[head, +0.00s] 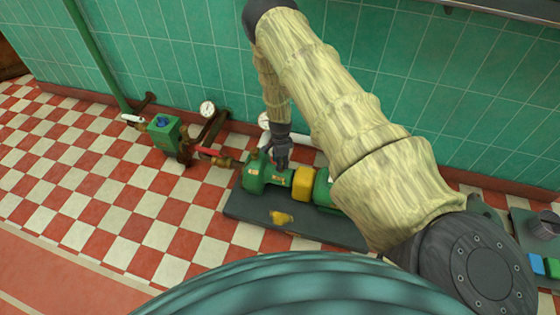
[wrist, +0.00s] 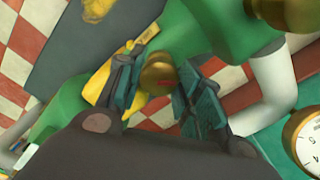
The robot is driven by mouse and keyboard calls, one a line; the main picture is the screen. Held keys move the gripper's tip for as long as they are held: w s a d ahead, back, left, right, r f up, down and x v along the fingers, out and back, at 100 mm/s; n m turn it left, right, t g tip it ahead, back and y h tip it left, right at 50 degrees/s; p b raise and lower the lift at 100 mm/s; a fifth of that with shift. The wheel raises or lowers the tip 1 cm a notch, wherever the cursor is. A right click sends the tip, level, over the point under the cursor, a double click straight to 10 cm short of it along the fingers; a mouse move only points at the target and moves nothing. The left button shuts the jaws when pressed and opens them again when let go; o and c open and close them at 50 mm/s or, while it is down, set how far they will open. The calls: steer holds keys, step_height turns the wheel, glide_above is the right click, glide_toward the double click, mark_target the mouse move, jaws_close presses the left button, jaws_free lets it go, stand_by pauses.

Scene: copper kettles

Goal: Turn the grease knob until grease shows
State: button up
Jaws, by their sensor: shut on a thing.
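The grease knob (wrist: 156,72) is a small round brass cap with a red mark, seen in the wrist view between my two dark ribbed fingers. My gripper (wrist: 158,80) is shut on it from both sides. In the head view my gripper (head: 282,150) reaches down onto the top of the green pump (head: 256,178), and the knob is hidden behind the fingers. No grease can be made out around the knob in either view.
A yellow coupling guard (head: 303,184) joins the pump to a green motor (head: 322,190) on a dark base plate (head: 245,212). A red-handled valve (head: 207,151), a pressure gauge (head: 207,108) and a green box (head: 163,135) stand to the left. The tiled wall is close behind.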

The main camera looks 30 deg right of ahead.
steer(key=shift+s+d, duration=0.15)
steer(key=o, duration=1)
steer(key=shift+o, duration=0.2)
steer(key=shift+r, duration=0.1)
step_height(320, 180, up, 12)
